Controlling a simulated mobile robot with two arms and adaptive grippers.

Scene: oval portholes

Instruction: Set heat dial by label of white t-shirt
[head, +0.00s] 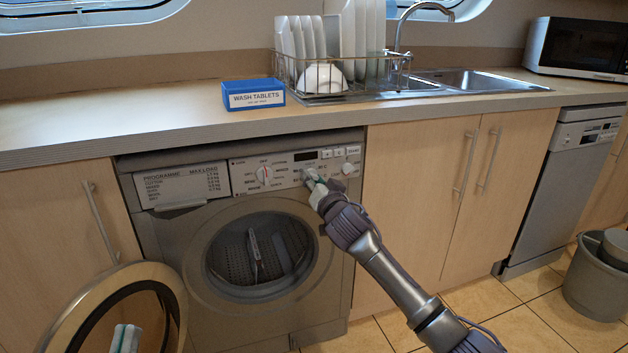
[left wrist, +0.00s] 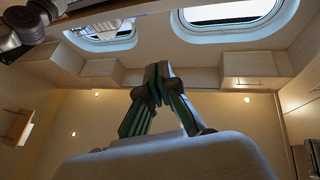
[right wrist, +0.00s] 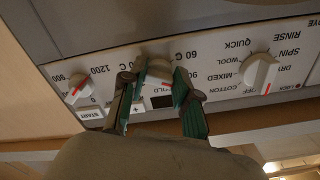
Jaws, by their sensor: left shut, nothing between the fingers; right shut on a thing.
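The washing machine (head: 240,211) stands under the counter. Its heat dial (right wrist: 159,70), a round knob among temperature marks, sits between the fingers of my right gripper (head: 314,178). The gripper is shut on this dial; in the right wrist view the panel appears upside down. The fingers partly hide the dial and its pointer, so its exact setting is unclear. My left gripper (head: 125,338) is shut and empty, low at the left in front of the open door; its fingers meet in the left wrist view (left wrist: 165,68). I see no white t-shirt or label.
The programme dial (right wrist: 261,72) and spin dial (right wrist: 78,84) flank the heat dial. The round door (head: 173,290) hangs open at left, and the drum (head: 262,250) shows. A blue wash tablets box (head: 253,94) and dish rack (head: 300,86) stand on the counter.

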